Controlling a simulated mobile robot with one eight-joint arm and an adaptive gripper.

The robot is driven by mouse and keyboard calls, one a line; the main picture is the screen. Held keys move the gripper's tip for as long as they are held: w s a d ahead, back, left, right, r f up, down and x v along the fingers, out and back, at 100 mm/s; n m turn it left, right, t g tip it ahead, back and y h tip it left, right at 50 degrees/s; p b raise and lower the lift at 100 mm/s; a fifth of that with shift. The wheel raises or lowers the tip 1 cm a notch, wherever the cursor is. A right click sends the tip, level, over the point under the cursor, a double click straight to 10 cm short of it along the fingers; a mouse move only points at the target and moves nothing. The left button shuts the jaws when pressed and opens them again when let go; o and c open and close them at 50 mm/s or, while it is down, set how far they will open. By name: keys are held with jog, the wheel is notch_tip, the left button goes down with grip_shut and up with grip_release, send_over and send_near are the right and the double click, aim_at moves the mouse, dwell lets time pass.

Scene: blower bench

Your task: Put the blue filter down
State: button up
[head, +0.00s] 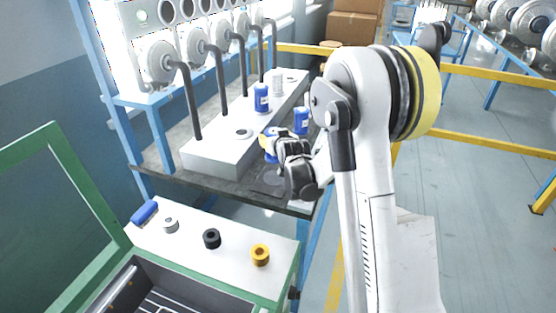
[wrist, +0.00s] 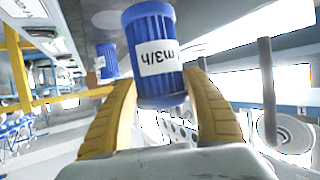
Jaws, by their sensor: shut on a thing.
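My gripper (head: 268,143) is over the front part of the dark bench top (head: 235,187). Its yellow fingers are closed around a blue filter (head: 271,157), partly hidden by the gripper. In the wrist view the held blue filter (wrist: 153,40) sits between the yellow fingertips (wrist: 160,80), with a white label reading m3/h upside down. I cannot tell whether it touches the bench.
Grey pipes and round blowers (head: 157,62) rise behind the white block. A white cylinder (head: 277,82) stands at its far end.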

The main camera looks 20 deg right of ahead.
aim_at(274, 158)
jog(key=s+f+b, duration=0.1)
jog(key=f, duration=0.1)
jog(key=s+a+f+b, duration=0.1)
jog(key=f, duration=0.1)
jog(key=s+f+b, duration=0.1)
jog(key=f, duration=0.1)
jog(key=shift+s+a+f, duration=0.1)
jog(key=shift+a+f, duration=0.05)
jog(key=shift+a, duration=0.1)
jog(key=o, duration=1.3)
